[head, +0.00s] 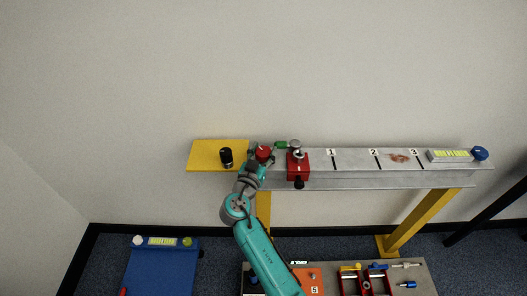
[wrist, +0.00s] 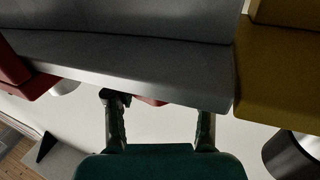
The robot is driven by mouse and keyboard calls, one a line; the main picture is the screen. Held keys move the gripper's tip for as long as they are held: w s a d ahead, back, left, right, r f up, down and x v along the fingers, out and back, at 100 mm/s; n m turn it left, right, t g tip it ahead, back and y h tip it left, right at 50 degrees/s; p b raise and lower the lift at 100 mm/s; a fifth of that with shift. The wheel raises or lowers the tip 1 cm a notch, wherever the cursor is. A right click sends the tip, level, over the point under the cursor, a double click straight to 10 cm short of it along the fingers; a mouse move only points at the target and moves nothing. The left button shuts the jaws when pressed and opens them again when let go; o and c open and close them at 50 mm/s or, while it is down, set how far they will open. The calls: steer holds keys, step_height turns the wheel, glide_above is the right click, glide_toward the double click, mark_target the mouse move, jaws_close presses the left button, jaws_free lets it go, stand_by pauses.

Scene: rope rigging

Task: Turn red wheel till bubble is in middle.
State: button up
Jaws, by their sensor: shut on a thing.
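The red wheel (head: 263,152), with a pale mark on top, is at the left end of the grey beam. My gripper (head: 265,161) is at it, shut on it. In the wrist view my gripper's fingers (wrist: 160,110) stand apart below the beam edge, and a sliver of the red wheel (wrist: 150,101) shows between them; the beam hides most of it. A level with a yellow-green vial (head: 450,155) lies at the beam's right end, beside a blue knob (head: 480,153). Its bubble is too small to make out.
A red block clamp (head: 298,166) stands on the beam (head: 345,157) just right of the wheel. A black knob (head: 226,157) stands on the yellow plate (head: 204,154) to the left. A blue panel (head: 160,270) with another vial (head: 162,241) is low left. A tool tray (head: 420,283) is below.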

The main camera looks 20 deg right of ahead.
steer(key=shift+m+g+h, duration=0.6)
steer(key=shift+h, duration=0.2)
steer(key=o, duration=1.2)
steer(key=v, duration=1.2)
